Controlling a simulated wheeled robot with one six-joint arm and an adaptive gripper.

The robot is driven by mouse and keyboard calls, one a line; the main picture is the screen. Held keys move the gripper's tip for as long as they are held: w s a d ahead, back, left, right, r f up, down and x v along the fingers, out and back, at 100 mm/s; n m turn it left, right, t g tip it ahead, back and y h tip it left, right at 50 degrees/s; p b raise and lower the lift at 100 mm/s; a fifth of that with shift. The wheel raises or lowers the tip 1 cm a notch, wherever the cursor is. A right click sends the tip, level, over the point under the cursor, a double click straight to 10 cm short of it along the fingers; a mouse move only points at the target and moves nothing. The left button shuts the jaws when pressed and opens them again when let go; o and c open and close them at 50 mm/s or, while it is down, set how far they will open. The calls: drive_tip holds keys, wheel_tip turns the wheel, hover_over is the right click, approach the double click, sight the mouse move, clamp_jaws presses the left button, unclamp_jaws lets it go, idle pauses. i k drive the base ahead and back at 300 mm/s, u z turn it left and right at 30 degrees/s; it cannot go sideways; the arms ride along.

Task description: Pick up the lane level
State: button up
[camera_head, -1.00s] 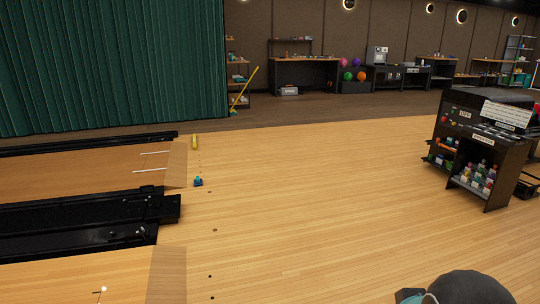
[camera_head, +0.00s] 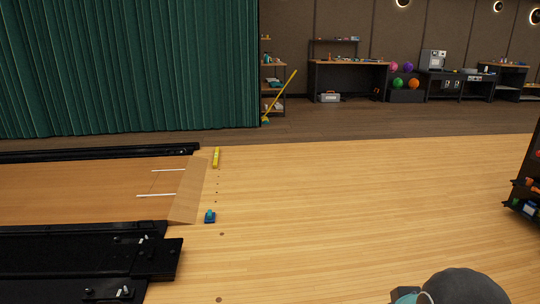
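A small yellow bar (camera_head: 215,157), which looks like the lane level, lies on the light wood floor just right of the far lane's end. A small blue object with a teal top (camera_head: 210,216) sits on the floor nearer to me, beside the same lane end. Part of my own arm, grey and teal, shows at the bottom right. My gripper's fingers do not show. The yellow bar is far from my arm and nothing covers it.
Wooden lanes (camera_head: 85,183) and a black ball return track (camera_head: 70,255) fill the left. A dark rack (camera_head: 525,195) is cut off at the right edge. A yellow broom (camera_head: 281,95) leans by the shelves behind. The middle floor is clear.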

sight(215, 164)
drive_tip(key=u, duration=0.2)
drive_tip(key=i, duration=1.85)
drive_tip(key=u, duration=0.45)
drive_tip(key=i, duration=2.55)
drive_tip(key=u, duration=0.25)
